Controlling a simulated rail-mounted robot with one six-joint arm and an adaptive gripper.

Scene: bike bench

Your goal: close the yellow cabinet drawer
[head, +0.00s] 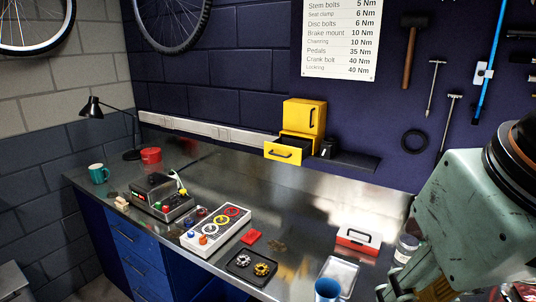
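The small yellow cabinet (304,116) stands at the back of the metal workbench, against the dark wall. Its upper door with a dark handle looks shut. Its lower yellow drawer (283,153) is pulled out toward the front left, with a dark handle on its front and its dark inside showing from above. My pale green arm fills the lower right of the head view, well apart from the cabinet. My gripper's fingers cannot be made out there.
A control box with coloured rings (216,230), a dark tray (251,267), a red-and-white box (358,239) and a blue cup (327,290) stand nearer the front. Bare metal bench (310,195) lies before the drawer.

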